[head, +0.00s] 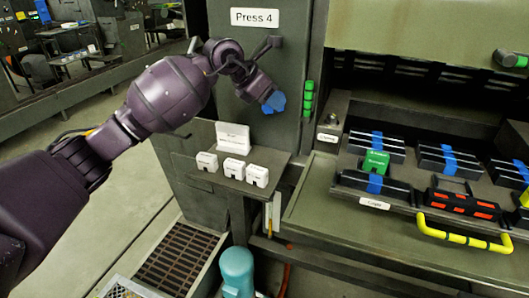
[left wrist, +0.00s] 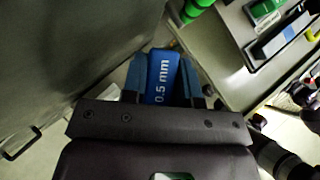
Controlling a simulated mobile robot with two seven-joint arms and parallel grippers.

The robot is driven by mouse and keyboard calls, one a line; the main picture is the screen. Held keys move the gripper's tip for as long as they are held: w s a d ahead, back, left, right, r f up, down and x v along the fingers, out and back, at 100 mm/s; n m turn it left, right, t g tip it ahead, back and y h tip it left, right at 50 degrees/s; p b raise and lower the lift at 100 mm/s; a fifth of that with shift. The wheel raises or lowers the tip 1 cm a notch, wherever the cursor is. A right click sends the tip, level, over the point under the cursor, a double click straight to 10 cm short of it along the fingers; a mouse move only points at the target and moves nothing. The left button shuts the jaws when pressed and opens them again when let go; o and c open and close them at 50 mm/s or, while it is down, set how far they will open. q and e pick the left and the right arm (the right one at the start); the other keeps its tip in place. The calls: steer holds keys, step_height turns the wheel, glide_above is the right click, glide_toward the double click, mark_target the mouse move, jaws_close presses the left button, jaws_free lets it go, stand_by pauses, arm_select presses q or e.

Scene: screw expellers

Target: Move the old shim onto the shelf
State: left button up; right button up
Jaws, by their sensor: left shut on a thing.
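My left gripper (head: 267,98) is in front of the Press 4 column and shut on a blue shim (head: 275,102). The left wrist view shows the shim (left wrist: 163,75) between the fingers, with "0.5 mm" on its face. The gripper's fingers cover its sides. A small grey shelf (head: 275,158) juts out from the column below the gripper, and the shim is held above it, apart from it. Three white labelled blocks (head: 234,168) and a white sign (head: 232,137) stand on the shelf. My right gripper does not show.
Right of the column is the press bed (head: 330,222) with black bars, blue strips and a green block (head: 375,163). A yellow handle (head: 465,236) sticks out in front. Green pieces (head: 309,98) are stacked on the column's edge. A teal cylinder (head: 237,270) stands below the shelf.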

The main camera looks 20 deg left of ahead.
arm_select(q)
step_height(320, 180, down, 10)
steer(key=shift+f, duration=0.15)
steer(key=shift+f+b, duration=0.3)
steer(key=shift+f, duration=2.2)
steer(key=shift+f, duration=0.15)
steer(key=o, duration=0.9)
steer(key=shift+o, duration=0.2)
